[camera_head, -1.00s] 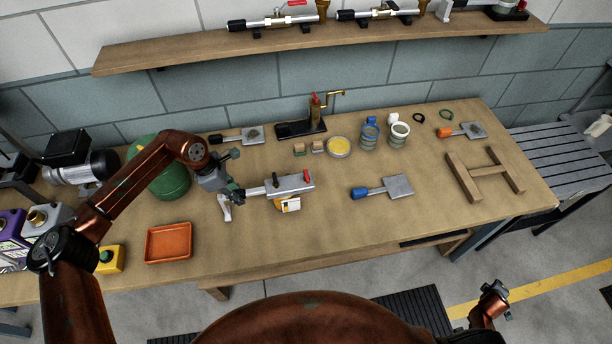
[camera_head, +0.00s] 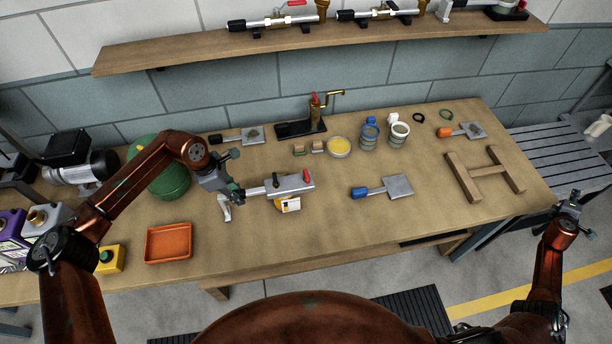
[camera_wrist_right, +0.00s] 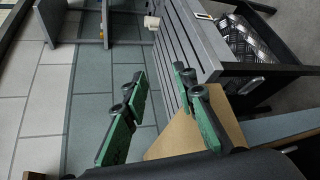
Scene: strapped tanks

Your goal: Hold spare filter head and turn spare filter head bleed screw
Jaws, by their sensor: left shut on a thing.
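The spare filter head (camera_head: 290,184) is a grey metal block with a pipe stub on its left. A small red part (camera_head: 306,175) and a dark part stand on its top; I cannot tell which is the bleed screw. A yellow and white piece (camera_head: 288,204) shows at its front edge. My left gripper (camera_head: 238,194) is shut on the stub at the left end of the filter head. My right gripper (camera_head: 572,207) is raised off the bench's right end, far from the filter head. In the right wrist view its green-padded fingers (camera_wrist_right: 158,108) are apart with nothing between them.
An orange tray (camera_head: 168,243) lies to the left and a blue-handled scraper (camera_head: 384,188) to the right of the filter head. A wooden frame (camera_head: 485,173) lies near the bench's right end. Jars (camera_head: 398,135) stand behind. A grey slatted bench (camera_head: 560,160) stands at the right.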

